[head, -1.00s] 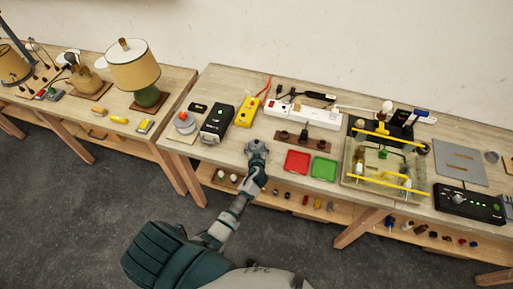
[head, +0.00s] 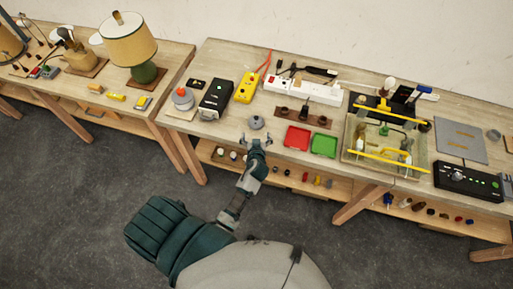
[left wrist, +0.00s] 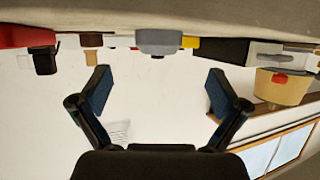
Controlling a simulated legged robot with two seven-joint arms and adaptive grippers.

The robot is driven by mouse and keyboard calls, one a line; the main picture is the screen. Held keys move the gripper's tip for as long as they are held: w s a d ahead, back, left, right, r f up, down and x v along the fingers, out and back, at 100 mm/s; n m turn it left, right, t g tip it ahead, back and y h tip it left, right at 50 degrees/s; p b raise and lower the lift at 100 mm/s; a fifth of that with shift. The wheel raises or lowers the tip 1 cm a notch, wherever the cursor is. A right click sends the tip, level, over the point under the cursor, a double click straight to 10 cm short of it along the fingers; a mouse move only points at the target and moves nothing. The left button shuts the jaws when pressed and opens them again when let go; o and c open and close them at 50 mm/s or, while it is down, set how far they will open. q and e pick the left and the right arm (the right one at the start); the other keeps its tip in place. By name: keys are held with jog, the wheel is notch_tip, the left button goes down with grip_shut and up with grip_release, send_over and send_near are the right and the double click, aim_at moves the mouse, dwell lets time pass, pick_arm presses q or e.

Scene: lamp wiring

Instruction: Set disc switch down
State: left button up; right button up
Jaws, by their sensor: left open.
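The disc switch (head: 256,122), a small grey disc with a raised middle, sits on the tabletop near the front edge, left of the red tray. My left gripper (head: 256,142) is open and empty just in front of it, toward the table's front edge, with a gap between them. In the left wrist view, which looks upside down, the grey disc (left wrist: 159,43) rests on the table beyond the two spread fingers (left wrist: 154,92). My right gripper is not in view.
A red tray (head: 297,138) and a green tray (head: 323,146) lie right of the disc. Behind are a brown socket strip (head: 318,120), a yellow box (head: 246,88) and a black box (head: 214,99). Bare tabletop (head: 222,130) lies left of the disc.

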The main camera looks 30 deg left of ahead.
pick_arm(q)
jog(key=v, duration=0.9)
jog(key=s+d+f+m+g+h, duration=0.1)
jog(key=s+d+f+m+h, duration=0.15)
jog(key=f, duration=0.75)
jog(key=s+d+f+m+g+h, duration=0.1)
jog(key=s+d+f+m+g, duration=0.15)
jog(key=f, duration=0.75)
jog(key=s+d+f+m+g+h, duration=0.1)
jog(key=s+d+f+h, duration=0.2)
jog(key=f, duration=0.7)
jog(key=s+f+m+g, duration=0.1)
jog(key=s+f+g, duration=0.1)
jog(key=s+f, duration=0.5)
jog(key=s+a+f+m+g, duration=0.1)
jog(key=s+f, duration=0.7)
jog(key=s, duration=0.5)
jog(key=shift+f+g+h+b, duration=0.3)
jog(key=shift+g+h+b, duration=0.05)
jog(key=shift+h+b, duration=0.1)
jog(key=shift+o, duration=0.2)
jog(key=s+a+f+g, duration=0.1)
jog(key=s+a+f, duration=0.1)
jog(key=s, duration=0.4)
jog(key=s+a+f+g, duration=0.1)
jog(key=s+a+f, duration=0.1)
jog(key=s, duration=0.4)
jog(key=shift+s+a+m, duration=0.25)
jog(key=shift+a+m, duration=0.05)
jog(key=shift+a, duration=0.05)
